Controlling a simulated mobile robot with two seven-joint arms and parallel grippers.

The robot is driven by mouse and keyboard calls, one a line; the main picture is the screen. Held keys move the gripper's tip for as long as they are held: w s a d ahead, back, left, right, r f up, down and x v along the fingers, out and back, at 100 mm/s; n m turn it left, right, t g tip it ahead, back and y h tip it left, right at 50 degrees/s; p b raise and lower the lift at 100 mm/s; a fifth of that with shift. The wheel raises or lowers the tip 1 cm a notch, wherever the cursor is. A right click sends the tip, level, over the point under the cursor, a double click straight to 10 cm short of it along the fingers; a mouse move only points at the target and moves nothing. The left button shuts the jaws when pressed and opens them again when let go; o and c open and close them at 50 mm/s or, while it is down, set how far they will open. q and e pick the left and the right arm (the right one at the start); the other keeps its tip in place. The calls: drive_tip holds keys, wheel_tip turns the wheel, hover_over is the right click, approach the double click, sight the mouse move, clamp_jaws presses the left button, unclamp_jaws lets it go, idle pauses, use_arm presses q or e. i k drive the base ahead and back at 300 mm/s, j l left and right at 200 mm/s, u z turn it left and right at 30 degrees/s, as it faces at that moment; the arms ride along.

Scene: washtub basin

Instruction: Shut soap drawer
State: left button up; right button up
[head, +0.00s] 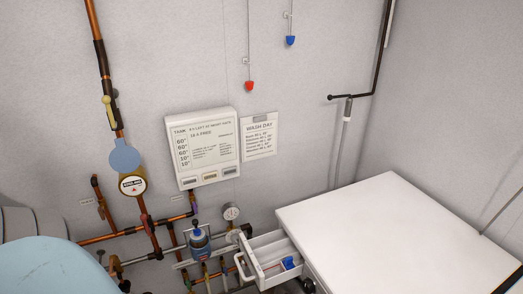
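The soap drawer (264,244) is white and stands pulled open from the left side of a white, flat-topped machine (400,225). Its looped white handle (242,268) is at the outer end, at the lower middle of the head view. Neither of my grippers can be made out in the head view, and nothing is seen touching the drawer.
A light-blue rounded surface (45,268) fills the lower left corner. A white panel (207,147) hangs on the wall. The machine's top is clear.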

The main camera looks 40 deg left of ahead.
sight(263, 254)
drive_tip(key=j+u, duration=0.1)
drive_tip(key=u, duration=1.35)
drive_tip(key=k+u, duration=0.15)
drive_tip(key=u, duration=0.25)
drive_tip(key=k+u, duration=0.2)
drive_tip(key=u, duration=0.25)
drive_tip(key=k+u, duration=0.2)
drive_tip(key=u, duration=0.2)
